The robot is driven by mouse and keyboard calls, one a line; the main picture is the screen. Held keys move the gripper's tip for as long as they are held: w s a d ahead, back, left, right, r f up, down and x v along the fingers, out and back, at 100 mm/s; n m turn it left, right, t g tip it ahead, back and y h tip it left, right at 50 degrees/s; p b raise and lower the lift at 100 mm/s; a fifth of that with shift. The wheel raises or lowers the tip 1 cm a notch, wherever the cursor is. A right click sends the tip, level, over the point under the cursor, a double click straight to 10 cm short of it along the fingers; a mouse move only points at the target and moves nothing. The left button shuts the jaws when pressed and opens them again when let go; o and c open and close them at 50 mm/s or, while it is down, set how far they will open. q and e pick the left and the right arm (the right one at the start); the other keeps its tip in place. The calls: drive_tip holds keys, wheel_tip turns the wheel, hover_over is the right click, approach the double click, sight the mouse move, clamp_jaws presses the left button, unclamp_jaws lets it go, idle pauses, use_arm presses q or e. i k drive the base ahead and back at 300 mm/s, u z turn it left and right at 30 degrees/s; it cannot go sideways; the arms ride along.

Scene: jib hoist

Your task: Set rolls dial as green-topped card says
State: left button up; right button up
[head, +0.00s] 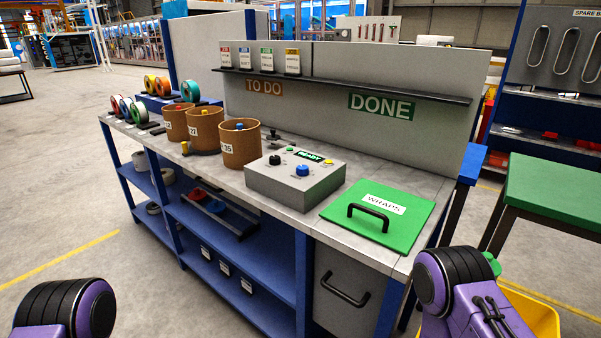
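The green-topped card (266,61) stands on the dark ledge (340,86) of the back panel, on the TO DO side, between a blue-topped card (245,57) and a yellow-topped card (292,62). Its print is too small to read. A grey control box (318,190) on the bench has a black knob (274,160) and a blue knob (302,170). I cannot tell from any label which is the rolls dial, nor read either setting. Parts of both my arms show at the bottom corners, apart from the box; neither gripper is in view.
A red-topped card (225,58) stands at the ledge's left end. Brown tubs (240,145) with numbers stand left of the box. A green WRAPS lid (398,228) with a black handle lies to its right. A green table (555,190) is at the far right.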

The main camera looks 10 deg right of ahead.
sight(302, 170)
drive_tip(key=u, duration=0.8)
drive_tip(key=i, duration=0.65)
drive_tip(key=z, duration=0.6)
